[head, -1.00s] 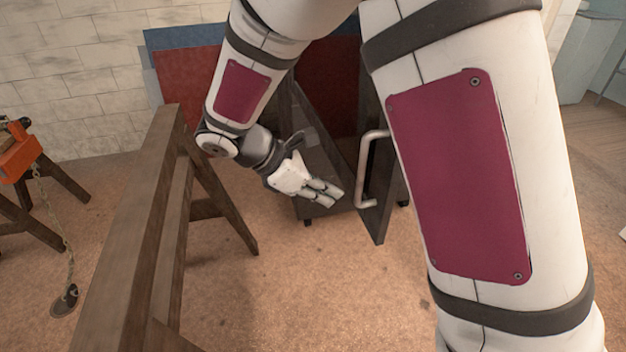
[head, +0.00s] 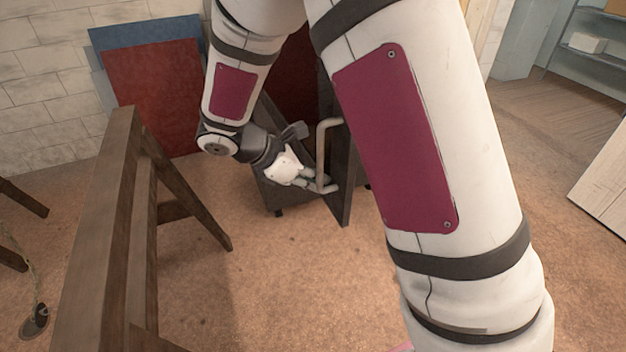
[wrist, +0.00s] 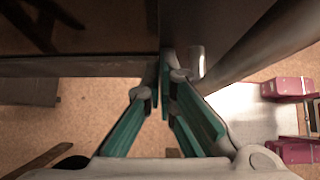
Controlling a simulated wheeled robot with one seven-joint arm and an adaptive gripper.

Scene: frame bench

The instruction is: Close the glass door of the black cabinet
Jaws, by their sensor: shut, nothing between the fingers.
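The black cabinet (head: 274,197) stands low beyond my arm, mostly hidden by it. Its door (head: 343,180) stands open, swung out toward me and seen nearly edge-on. The door's pale bar handle (head: 321,150) faces left in the head view. My gripper (head: 322,186) is shut and empty, with its fingertips at the lower end of the handle; I cannot tell whether they touch. In the wrist view, my gripper (wrist: 166,82) has its fingers together near a dark panel edge, and a pale handle piece (wrist: 197,62) shows just to their right.
A brown wooden trestle (head: 110,190) stands on the left, close to my arm. Red and blue panels (head: 150,95) lean against the brick wall behind. A shelf unit (head: 590,50) stands at the far right. The floor in front of the cabinet is clear.

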